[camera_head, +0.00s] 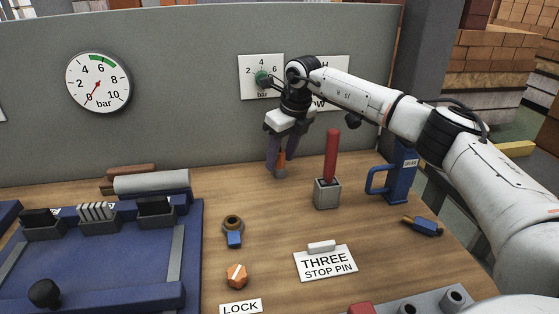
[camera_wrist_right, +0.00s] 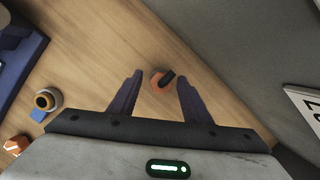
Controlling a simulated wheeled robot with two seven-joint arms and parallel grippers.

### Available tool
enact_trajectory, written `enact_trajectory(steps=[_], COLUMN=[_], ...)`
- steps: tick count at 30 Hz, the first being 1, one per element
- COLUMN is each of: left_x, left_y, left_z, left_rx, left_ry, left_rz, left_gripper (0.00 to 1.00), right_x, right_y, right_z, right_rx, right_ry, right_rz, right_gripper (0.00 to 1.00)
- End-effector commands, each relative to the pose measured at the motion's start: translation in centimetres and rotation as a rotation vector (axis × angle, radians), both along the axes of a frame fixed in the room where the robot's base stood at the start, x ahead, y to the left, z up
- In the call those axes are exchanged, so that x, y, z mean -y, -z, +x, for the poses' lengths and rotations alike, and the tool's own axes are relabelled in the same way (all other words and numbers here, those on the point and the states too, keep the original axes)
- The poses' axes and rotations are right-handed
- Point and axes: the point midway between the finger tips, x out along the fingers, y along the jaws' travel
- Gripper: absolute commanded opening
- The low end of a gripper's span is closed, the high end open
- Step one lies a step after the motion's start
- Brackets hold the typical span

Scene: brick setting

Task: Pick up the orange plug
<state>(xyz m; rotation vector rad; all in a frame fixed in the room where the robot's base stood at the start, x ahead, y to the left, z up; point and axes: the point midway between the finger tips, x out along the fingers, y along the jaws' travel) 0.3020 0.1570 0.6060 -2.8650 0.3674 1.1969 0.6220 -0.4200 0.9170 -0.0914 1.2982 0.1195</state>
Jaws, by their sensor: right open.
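A small orange plug (camera_head: 281,158) with a grey lower part stands on the wooden bench near the grey back panel. In the right wrist view the orange piece (camera_wrist_right: 158,84) shows with a dark stub, between and slightly beyond the fingertips. My right gripper (camera_head: 281,163) points down over it, its two dark fingers open on either side with gaps visible in the wrist view (camera_wrist_right: 160,80). A second orange piece, faceted with a pale stripe (camera_head: 237,277), lies nearer the front; it also shows at the wrist view's lower left (camera_wrist_right: 15,145). My left gripper is out of view.
A red lever on a grey block (camera_head: 327,193) stands right of the gripper, with a blue handled block (camera_head: 399,178) farther right. A brass ring with a blue tab (camera_head: 233,234) and a stop-pin sign (camera_head: 326,265) lie in front. A blue fixture (camera_head: 193,255) fills the left.

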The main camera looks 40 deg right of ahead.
Motion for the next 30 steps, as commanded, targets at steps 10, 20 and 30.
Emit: enact_trajectory(steps=[10,20,30], left_x=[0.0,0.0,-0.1], left_y=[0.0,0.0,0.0], left_z=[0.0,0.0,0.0], left_rx=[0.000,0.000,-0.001], left_ry=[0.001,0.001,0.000], left_rz=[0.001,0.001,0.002], left_gripper=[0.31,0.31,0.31], right_x=[0.0,0.0,0.0], right_y=[0.1,0.0,-4.1], right_z=[0.0,0.0,0.2], right_rx=[0.000,0.002,0.007], right_ry=[0.001,0.001,0.001], right_rz=[0.000,0.001,0.001], right_gripper=[0.24,0.00,0.00])
